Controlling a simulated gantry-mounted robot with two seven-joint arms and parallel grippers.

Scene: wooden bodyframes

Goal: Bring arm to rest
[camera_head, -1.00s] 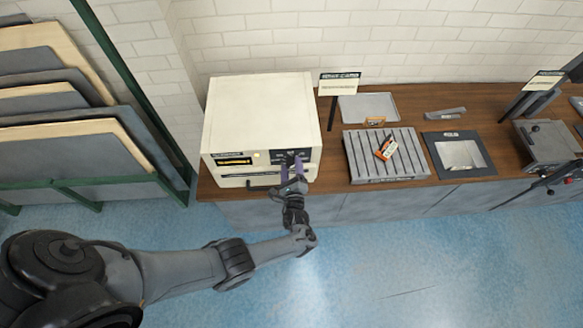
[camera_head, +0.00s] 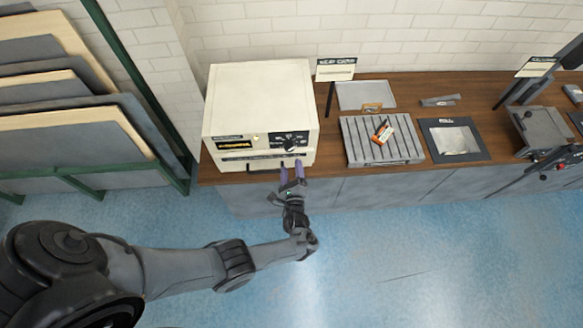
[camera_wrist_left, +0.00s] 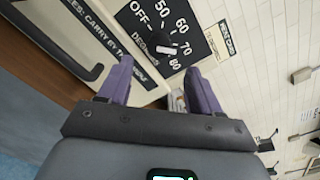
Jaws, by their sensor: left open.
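My left gripper (camera_head: 291,170) is open and empty, just in front of the lower front of a cream box-shaped machine (camera_head: 258,105). Its two purple fingers stand apart in the left wrist view (camera_wrist_left: 153,88). Between and beyond them is the machine's black dial panel, marked OFF, 50, 60, 70, 80 and DEGREES. The dial knob (camera_wrist_left: 166,49) has a white pointer near 80; the knob also shows in the head view (camera_head: 291,146). The fingers look clear of the knob. My right gripper is not in view.
On the wooden bench to the right are a slatted grey rack (camera_head: 381,152) with an orange-and-white item on it, a black-framed panel (camera_head: 454,140), a metal tray (camera_head: 367,96) and a grey vise-like machine (camera_head: 544,130). Boards lean in a green rack (camera_head: 143,180) at left. The blue floor in front is clear.

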